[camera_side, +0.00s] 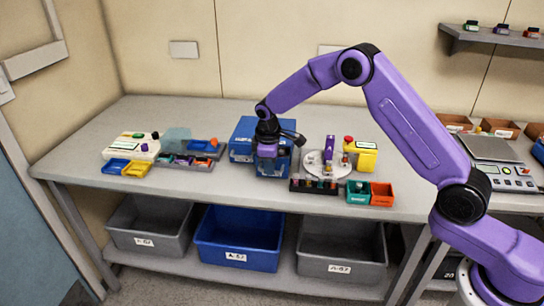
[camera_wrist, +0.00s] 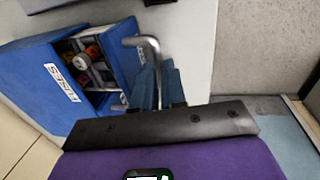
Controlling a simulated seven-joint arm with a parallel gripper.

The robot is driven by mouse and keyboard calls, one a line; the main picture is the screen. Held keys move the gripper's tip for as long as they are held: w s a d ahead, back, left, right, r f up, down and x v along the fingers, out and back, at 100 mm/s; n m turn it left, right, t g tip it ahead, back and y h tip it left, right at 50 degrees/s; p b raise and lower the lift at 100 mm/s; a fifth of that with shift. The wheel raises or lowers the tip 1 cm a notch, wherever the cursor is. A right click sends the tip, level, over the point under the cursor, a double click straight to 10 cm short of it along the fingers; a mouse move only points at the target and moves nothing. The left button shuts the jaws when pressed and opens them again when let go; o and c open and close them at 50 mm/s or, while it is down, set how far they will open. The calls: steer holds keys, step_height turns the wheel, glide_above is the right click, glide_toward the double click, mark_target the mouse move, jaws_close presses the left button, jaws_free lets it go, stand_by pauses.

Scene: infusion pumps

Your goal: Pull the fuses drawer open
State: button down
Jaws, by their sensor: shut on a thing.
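The blue drawer cabinet (camera_side: 243,130) stands on the bench in the side view, with my gripper (camera_side: 268,148) in front of it. The drawer (camera_side: 272,170) sticks out of the cabinet's front. In the wrist view the blue unit (camera_wrist: 30,85) carries a white FUSES label (camera_wrist: 65,82). The drawer (camera_wrist: 122,55) stands partly open there, with several small coloured parts (camera_wrist: 84,58) inside. Its bent metal handle (camera_wrist: 144,41) is between the fingers of my gripper (camera_wrist: 158,88), which is shut on it. The fingers hide part of the handle.
Right of the cabinet are a round white carousel (camera_side: 314,168), a yellow box (camera_side: 366,155) and small green and orange bins (camera_side: 382,194). To the left are a white device (camera_side: 130,148) and small trays. The bench front (camera_side: 215,188) is clear. Large bins (camera_side: 240,238) sit below.

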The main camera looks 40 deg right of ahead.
steer(key=s+a, duration=0.6)
steer(key=c, duration=1.2)
jaws_free()
steer(key=r, duration=0.5)
steer(key=s+a+r, duration=0.1)
steer(key=r, duration=0.5)
steer(key=s+a+r, duration=0.1)
steer(key=r, duration=0.5)
steer(key=shift+s+r, duration=0.1)
steer(key=shift+r, duration=0.05)
steer(key=shift+s+a, duration=0.1)
